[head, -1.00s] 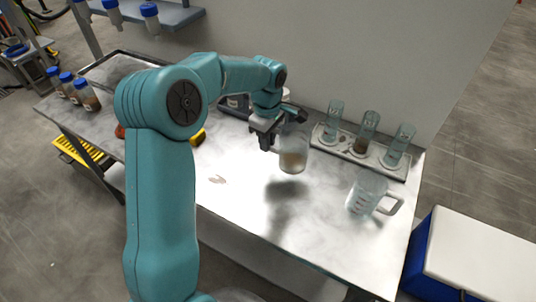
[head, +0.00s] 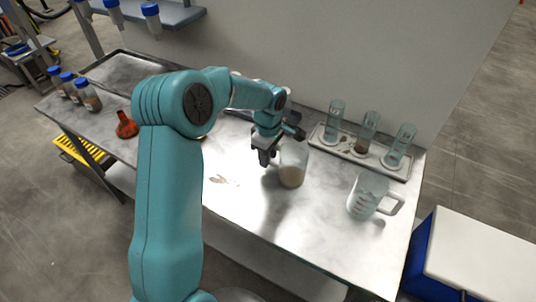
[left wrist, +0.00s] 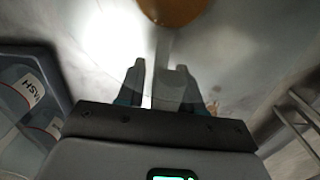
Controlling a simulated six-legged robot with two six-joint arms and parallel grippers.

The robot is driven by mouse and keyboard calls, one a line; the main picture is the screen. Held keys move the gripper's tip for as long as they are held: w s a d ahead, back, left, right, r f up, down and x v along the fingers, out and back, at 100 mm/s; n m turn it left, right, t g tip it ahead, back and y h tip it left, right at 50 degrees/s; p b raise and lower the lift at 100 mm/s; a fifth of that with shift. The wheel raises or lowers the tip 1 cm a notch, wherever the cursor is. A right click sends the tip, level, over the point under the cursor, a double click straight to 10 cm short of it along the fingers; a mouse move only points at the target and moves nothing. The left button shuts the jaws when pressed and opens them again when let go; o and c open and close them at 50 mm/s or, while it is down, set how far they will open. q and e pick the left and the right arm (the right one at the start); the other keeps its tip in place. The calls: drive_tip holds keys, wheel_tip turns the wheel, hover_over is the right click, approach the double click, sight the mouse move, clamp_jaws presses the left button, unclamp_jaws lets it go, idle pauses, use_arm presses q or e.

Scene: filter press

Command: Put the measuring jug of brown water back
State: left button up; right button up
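A clear measuring jug (head: 292,165) with a little brown water in its bottom is upright over the middle of the steel table. My left gripper (head: 264,157) is at its left side, shut on its handle. The jug's base is at or just above the tabletop; I cannot tell if it touches. In the left wrist view, the jug's pale handle (left wrist: 172,90) lies between the fingers of the left gripper (left wrist: 163,75). The brown water (left wrist: 173,8) shows as an orange-brown disc beyond them. My right gripper is not in view.
Another clear jug (head: 366,194) stands to the right, near the table's edge. A rack (head: 352,157) with three glass tubes is at the back right. An orange flask (head: 126,126) and several blue-capped bottles (head: 88,96) stand left. The front middle is clear.

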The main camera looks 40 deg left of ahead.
use_arm(q)
drive_tip(key=shift+r, duration=0.45)
wheel_tip(320, 180, up, 12)
drive_tip(key=shift+f, duration=0.2)
idle(0.4)
